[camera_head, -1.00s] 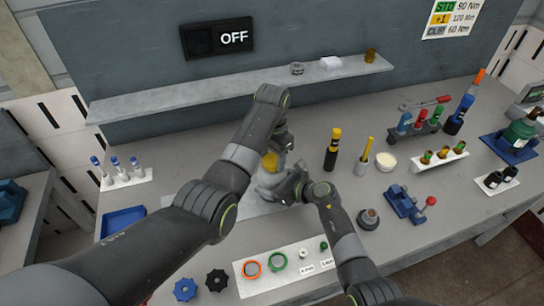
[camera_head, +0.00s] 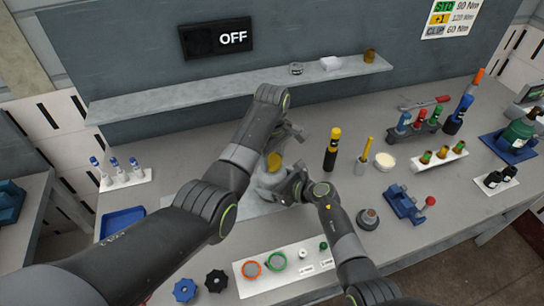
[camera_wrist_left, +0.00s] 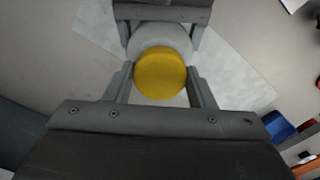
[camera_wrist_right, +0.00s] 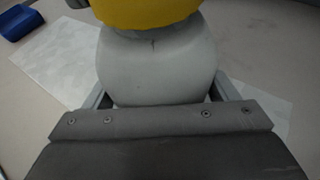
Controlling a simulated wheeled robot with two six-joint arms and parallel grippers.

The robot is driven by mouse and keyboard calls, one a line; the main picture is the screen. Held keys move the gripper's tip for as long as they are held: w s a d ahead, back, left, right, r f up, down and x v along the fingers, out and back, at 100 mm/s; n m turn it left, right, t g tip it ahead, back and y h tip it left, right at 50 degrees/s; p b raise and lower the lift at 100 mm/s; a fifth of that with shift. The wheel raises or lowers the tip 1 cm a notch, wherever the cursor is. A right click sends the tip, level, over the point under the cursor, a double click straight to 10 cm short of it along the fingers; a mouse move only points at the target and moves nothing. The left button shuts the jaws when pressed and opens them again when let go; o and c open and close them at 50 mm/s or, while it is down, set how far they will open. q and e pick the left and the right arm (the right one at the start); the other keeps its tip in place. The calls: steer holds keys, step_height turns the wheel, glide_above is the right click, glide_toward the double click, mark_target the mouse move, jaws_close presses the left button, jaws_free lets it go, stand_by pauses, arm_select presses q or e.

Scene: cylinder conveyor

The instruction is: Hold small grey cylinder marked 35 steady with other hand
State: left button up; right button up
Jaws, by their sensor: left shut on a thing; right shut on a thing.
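A small grey cylinder (camera_head: 268,181) with a yellow top (camera_head: 274,161) stands mid-bench, partly hidden by my arms. No marking 35 is legible. In the left wrist view, the fingers of my left gripper (camera_wrist_left: 160,84) are on both sides of the yellow top (camera_wrist_left: 160,74), shut on it, with the grey body (camera_wrist_left: 160,40) beyond. In the right wrist view, the fingers of my right gripper (camera_wrist_right: 160,96) are on both sides of the grey body (camera_wrist_right: 155,70), shut on it below the yellow top (camera_wrist_right: 150,10).
A pale mat (camera_wrist_right: 50,90) lies on the bench around the cylinder. A black bottle with a yellow cap (camera_head: 332,150) and a grey holder with a yellow stick (camera_head: 363,160) stand to the right. A white strip with rings (camera_head: 300,262) lies in front. A blue tray (camera_head: 122,222) is at left.

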arm_select(q)
steer(key=n, duration=0.3)
steer(key=shift+w+a+r, duration=0.1)
steer(key=shift+w, duration=0.1)
steer(key=n, duration=1.4)
steer(key=o, duration=1.1)
steer(key=shift+s, duration=0.1)
